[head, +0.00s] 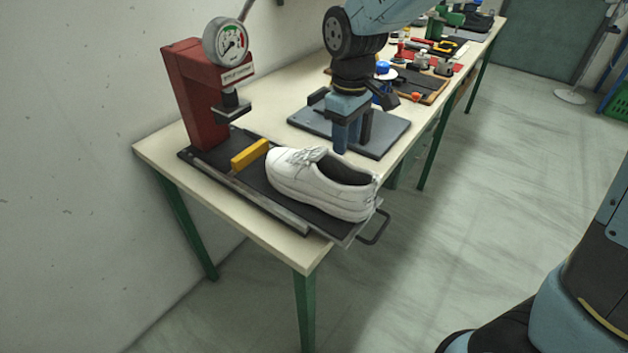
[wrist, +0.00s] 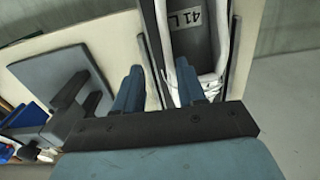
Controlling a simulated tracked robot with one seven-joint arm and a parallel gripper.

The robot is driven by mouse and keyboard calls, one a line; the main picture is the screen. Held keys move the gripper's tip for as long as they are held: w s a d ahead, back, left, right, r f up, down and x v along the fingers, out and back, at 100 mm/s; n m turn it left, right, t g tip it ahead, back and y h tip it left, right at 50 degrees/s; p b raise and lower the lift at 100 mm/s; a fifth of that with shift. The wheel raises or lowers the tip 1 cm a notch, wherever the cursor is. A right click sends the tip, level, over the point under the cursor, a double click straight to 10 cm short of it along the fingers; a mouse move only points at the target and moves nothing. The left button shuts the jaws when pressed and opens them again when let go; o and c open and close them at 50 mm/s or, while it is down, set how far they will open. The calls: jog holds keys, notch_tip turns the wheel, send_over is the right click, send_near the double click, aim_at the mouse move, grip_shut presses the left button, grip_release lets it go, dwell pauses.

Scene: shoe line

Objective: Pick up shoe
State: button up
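A white lace-up shoe (head: 322,184) rests upright on the black sliding plate (head: 252,177) of a red press, its heel toward the front handle. In the wrist view the shoe's inside (wrist: 193,30) shows a dark insole marked "41 L". My gripper (head: 352,143) points down just behind the shoe's opening in the head view. Its two blue fingers are apart, with a gap between them in the wrist view (wrist: 160,82). There, part of the shoe's white side wall appears in line with this gap. I cannot tell whether the fingers touch the shoe.
The red press (head: 195,95) with a round gauge (head: 231,42) stands at the shoe's toe end. A yellow block (head: 249,154) sits by the toe. A grey plate (head: 386,135) lies behind my gripper. Tools and trays crowd the table's far end.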

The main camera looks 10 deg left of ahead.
aim_at(343, 180)
jog(key=shift+s+f, duration=0.2)
jog(key=shift+f, duration=3.6)
grip_shut()
